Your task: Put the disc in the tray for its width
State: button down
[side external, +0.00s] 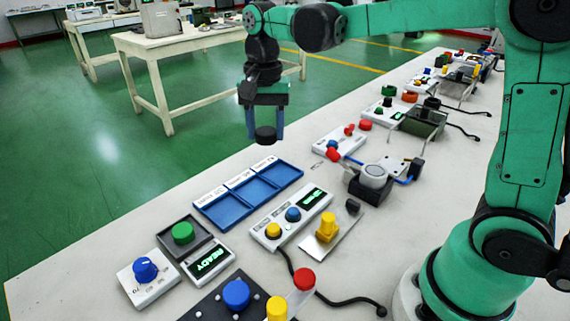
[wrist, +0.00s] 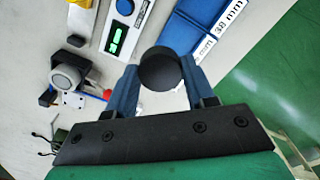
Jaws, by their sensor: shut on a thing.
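A black disc (side external: 265,135) is held between the two blue fingers of my gripper (side external: 265,132), in the air beyond the far right end of the tray. In the wrist view the dark round disc (wrist: 160,68) sits between both fingertips. The blue tray (side external: 226,222) lies on the table with three compartments in a row, which look empty. White labels run along its far edge, too small to read in the side view. In the wrist view part of the tray (wrist: 184,32) shows at the upper right, with one label reading 38 mm; the other is partly hidden.
A white device with a green display, a blue knob and a yellow knob (side external: 290,215) stands right of the tray. A READY display unit (side external: 208,262) and a blue-knob box (side external: 148,275) stand in front. A device with a round grey top (side external: 374,177) stands to the right.

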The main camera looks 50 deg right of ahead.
jog(key=n, duration=0.2)
send_over(227, 211)
notch_tip(227, 211, down, 6)
jog(key=r, duration=0.1)
jog(key=f, duration=0.2)
jog(key=shift+f, duration=3.8)
jog(key=shift+f, duration=0.3)
jog(key=shift+c, duration=1.1)
grip_release()
jog(key=shift+r, duration=3.55)
